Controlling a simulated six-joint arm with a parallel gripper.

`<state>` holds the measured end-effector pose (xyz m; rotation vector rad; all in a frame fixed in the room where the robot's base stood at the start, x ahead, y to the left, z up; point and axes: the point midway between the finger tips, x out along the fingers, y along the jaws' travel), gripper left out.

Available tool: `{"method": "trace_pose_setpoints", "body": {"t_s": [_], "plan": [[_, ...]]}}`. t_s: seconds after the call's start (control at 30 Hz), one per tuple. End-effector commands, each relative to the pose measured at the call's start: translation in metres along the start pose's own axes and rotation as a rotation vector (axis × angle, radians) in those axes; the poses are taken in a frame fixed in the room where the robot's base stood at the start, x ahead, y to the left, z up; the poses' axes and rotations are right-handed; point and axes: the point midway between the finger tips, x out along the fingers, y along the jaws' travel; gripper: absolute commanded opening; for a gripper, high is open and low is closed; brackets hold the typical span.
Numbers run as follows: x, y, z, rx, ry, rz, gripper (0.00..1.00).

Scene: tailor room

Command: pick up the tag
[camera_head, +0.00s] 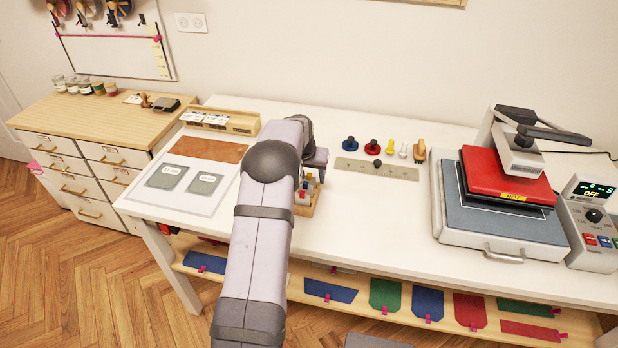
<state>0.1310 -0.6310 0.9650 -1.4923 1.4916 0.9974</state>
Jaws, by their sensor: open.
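Several pieces look like tags, and I cannot tell which one is meant. Two grey rounded plates with pale labels, a left plate (167,177) and a right plate (205,184), lie on a white sheet (180,206) at the table's left. White cards (216,119) sit in a wooden tray (247,123) behind them. My arm crosses the middle of the picture. My gripper (316,160) is at its far end, above the table near a small wooden rack (308,208). Its fingertips are mostly hidden, and no held thing shows.
A brown board (208,149) lies behind the plates. A ruler (376,169) and several coloured handled tools (391,146) lie centre-right. A heat press (500,200) and its control box (590,235) fill the right. Coloured cloth pieces (386,294) lie on the lower shelf. The table's front centre is clear.

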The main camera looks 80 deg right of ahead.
Motion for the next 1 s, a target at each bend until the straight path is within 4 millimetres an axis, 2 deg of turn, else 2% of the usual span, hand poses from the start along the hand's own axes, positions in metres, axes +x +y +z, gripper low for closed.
{"method": "trace_pose_setpoints", "body": {"t_s": [0.13,0.4,0.47,0.6,1.0], "plan": [[0.0086,0.0004,-0.0001,0.000,0.000,0.000,0.56],[0.0110,0.0005,0.0001,0.000,0.001,0.000,0.56],[0.0109,0.0005,0.0002,0.000,0.001,0.000,0.44],[0.0108,0.0005,0.0003,0.000,0.001,0.000,0.13],[0.0065,0.0003,-0.0019,0.000,0.002,0.000,0.13]]}}
